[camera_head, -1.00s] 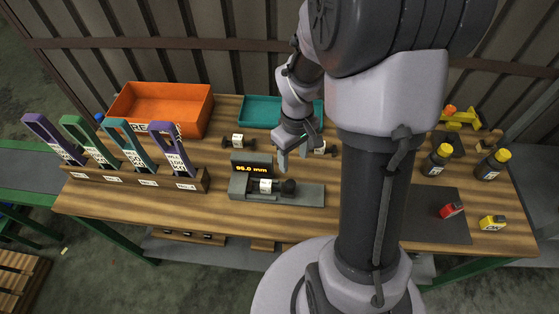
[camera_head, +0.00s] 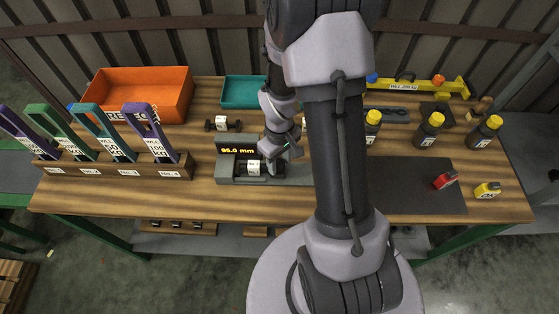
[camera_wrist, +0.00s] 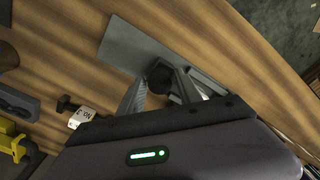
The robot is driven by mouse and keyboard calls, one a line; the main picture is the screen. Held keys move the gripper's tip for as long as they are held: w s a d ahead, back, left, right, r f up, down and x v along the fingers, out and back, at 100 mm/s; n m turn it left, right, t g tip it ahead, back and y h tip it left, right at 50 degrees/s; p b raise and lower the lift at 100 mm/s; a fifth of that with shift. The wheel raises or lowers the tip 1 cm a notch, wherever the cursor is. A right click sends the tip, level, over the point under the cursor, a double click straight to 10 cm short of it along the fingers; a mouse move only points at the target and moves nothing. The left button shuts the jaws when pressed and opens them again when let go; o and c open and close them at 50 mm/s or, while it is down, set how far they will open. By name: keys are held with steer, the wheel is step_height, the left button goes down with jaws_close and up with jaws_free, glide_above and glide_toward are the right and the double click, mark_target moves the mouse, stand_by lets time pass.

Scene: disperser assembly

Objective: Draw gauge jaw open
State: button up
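The gauge (camera_head: 226,170) is a grey fixture on the wooden table. Its black display (camera_head: 237,150) reads 95.0 mm in orange. A white-labelled spool-like part (camera_head: 253,168) lies in the gauge. My gripper (camera_head: 273,167) is down at the gauge's right part. In the wrist view, the fingers of my gripper (camera_wrist: 160,84) are apart, one on each side of a dark round knob (camera_wrist: 160,74). Contact with the knob cannot be made out. The grey gauge base (camera_wrist: 128,47) extends beyond it.
An orange bin (camera_head: 140,95) and a teal tray (camera_head: 243,92) stand at the back. A rack with several coloured handles (camera_head: 110,168) is at left. A dumbbell-like part (camera_head: 222,125) lies behind the gauge. Yellow-capped bottles (camera_head: 428,130) stand right. The front table strip is clear.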

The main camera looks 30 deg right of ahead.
jaws_close()
steer(key=shift+d, duration=0.1)
stand_by(1.1)
